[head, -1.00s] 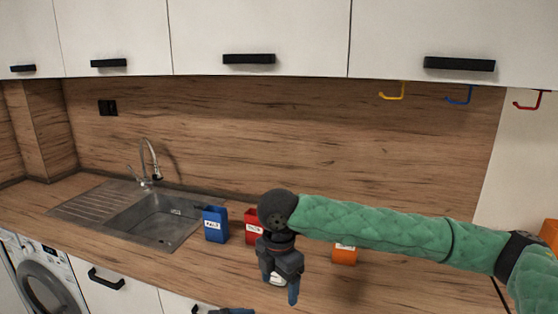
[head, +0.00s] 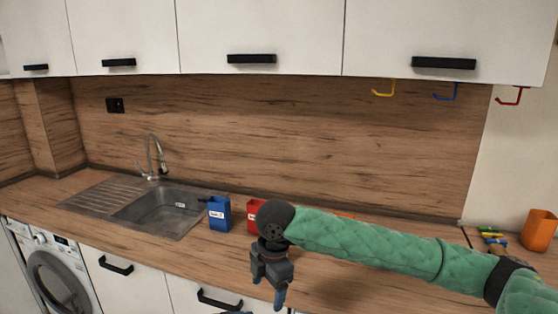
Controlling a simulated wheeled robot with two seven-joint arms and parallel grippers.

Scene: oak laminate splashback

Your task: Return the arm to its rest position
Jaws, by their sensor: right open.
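My right arm (head: 380,243), in a green quilted sleeve, reaches in from the right across the front of the counter. My right gripper (head: 279,297) hangs from its black wrist, pointing down in front of the counter's front edge. It is open, and I see nothing held in it. A small dark part at the bottom edge, left of the right gripper, is too cut off to identify. My left gripper does not show clearly.
A blue container (head: 220,214) and a red container (head: 255,213) stand on the counter (head: 150,235), right of the sink (head: 160,208). An orange container (head: 538,230) stands far right, near small coloured items (head: 492,238). Hooks (head: 445,93) hang under the cabinets. My arm mostly hides another orange thing.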

